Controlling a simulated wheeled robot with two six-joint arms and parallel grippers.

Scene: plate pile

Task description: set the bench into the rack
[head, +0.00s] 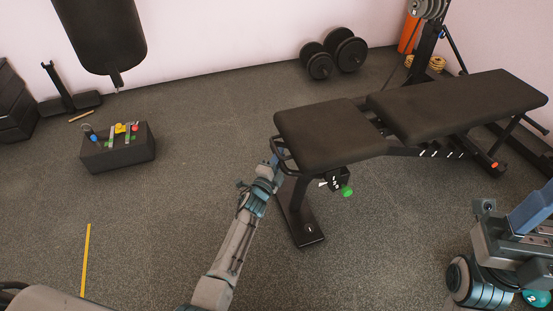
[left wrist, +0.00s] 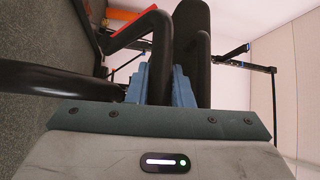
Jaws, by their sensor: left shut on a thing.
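The black padded bench (head: 440,110) stands at right of centre in the head view, its front foot (head: 303,222) on the floor. My left gripper (head: 277,160) is at its near left end, shut on the black tube handle below the seat pad. In the left wrist view the blue fingers (left wrist: 160,82) close around a black tube of the bench (left wrist: 135,32). The rack (head: 426,48) is a dark upright post behind the bench at the top right, mostly out of frame. My right gripper (head: 528,212) is partly cut off at the right edge; its jaws are unclear.
Two dumbbells (head: 334,54) lie by the back wall. A black box with small coloured items (head: 118,150) stands on the left, under a hanging black punching bag (head: 100,30). A yellow strip (head: 86,258) marks the floor.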

